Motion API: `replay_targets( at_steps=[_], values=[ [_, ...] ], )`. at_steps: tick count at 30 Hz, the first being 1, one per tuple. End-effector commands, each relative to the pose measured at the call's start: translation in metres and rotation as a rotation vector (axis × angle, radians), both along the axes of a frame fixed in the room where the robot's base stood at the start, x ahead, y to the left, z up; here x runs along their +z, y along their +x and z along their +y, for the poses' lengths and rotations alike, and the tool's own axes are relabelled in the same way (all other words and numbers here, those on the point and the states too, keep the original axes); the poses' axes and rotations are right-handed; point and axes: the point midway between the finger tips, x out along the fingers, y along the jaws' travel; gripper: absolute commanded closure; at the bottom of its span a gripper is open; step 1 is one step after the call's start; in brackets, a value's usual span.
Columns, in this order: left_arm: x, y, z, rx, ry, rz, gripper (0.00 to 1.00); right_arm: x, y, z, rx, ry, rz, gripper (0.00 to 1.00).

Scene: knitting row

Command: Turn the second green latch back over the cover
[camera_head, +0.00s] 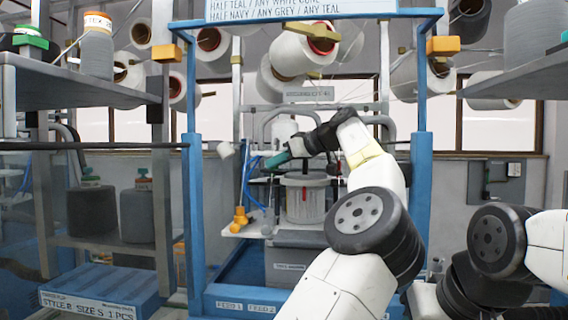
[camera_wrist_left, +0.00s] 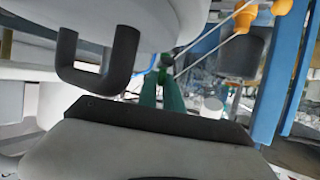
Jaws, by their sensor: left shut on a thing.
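My left gripper (camera_head: 272,163) reaches in over the white ribbed drum (camera_head: 305,203) in the frame's middle, its green fingers pointing left. In the left wrist view the green fingers (camera_wrist_left: 160,92) come together around a small green piece (camera_wrist_left: 154,64), which looks like a green latch. They are shut on it. A large pale rounded body (camera_wrist_left: 135,18) with a dark U-shaped handle fills the upper left of that view; I cannot tell whether it is the cover. The second latch cannot be told apart in the head view. My right gripper is out of view.
Blue posts (camera_head: 195,210) of the frame stand on both sides of the work spot. Orange knobs (camera_head: 240,218) sit on a white ledge left of the drum. Thin blue cables hang near the fingers. Shelves with yarn cones (camera_head: 97,50) flank the frame.

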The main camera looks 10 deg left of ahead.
Motion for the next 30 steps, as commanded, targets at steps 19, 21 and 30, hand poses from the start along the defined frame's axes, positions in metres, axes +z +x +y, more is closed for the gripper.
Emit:
replay_targets(
  at_steps=[19,21,30],
  values=[
    [0.001,0.0,-0.001,0.012,-0.001,-0.001,0.68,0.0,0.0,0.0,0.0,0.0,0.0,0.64],
    [0.001,0.0,0.0,0.012,0.0,0.0,0.68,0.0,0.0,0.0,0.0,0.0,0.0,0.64],
    [0.005,-0.005,-0.011,0.009,-0.001,-0.001,0.68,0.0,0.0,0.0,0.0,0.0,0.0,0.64]
  ],
)
